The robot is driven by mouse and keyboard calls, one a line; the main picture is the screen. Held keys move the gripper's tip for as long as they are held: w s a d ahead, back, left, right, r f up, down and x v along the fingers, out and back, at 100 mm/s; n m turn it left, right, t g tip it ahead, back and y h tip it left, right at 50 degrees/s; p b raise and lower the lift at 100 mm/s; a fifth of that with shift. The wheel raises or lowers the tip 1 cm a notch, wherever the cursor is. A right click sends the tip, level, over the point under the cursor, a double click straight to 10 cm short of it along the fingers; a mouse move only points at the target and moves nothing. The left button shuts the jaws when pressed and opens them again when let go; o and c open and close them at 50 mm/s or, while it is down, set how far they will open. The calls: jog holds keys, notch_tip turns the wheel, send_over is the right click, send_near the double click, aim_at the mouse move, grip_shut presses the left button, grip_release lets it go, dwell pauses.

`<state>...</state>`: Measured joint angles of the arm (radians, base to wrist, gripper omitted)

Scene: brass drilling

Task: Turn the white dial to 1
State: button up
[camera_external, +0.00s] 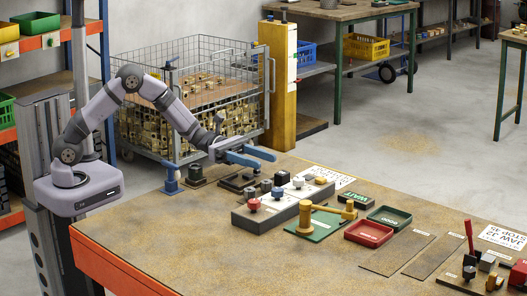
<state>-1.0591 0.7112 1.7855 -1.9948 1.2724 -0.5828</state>
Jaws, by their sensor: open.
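A long grey control box (292,207) lies on the workbench with several small coloured controls along its top. A white dial (298,182) is among them, toward the box's far right end; its pointer and numbers are too small to read. My gripper (266,160), with blue fingers, is open and empty. It is above the bench, behind and to the left of the white dial in the picture, and apart from it.
A red knob (254,204) is on the same box. A yellow tap-like part (325,211) stands on a green plate close in front. Red (369,233) and green (389,218) trays lie to the right. A wooden post (279,90) stands behind the bench. The bench's front left is clear.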

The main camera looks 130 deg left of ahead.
aim_at(291, 187)
jog(key=shift+f, duration=0.85)
jog(key=w+p, duration=0.2)
jog(key=w, duration=1)
jog(key=c, duration=1.1)
jog(key=shift+o, duration=0.3)
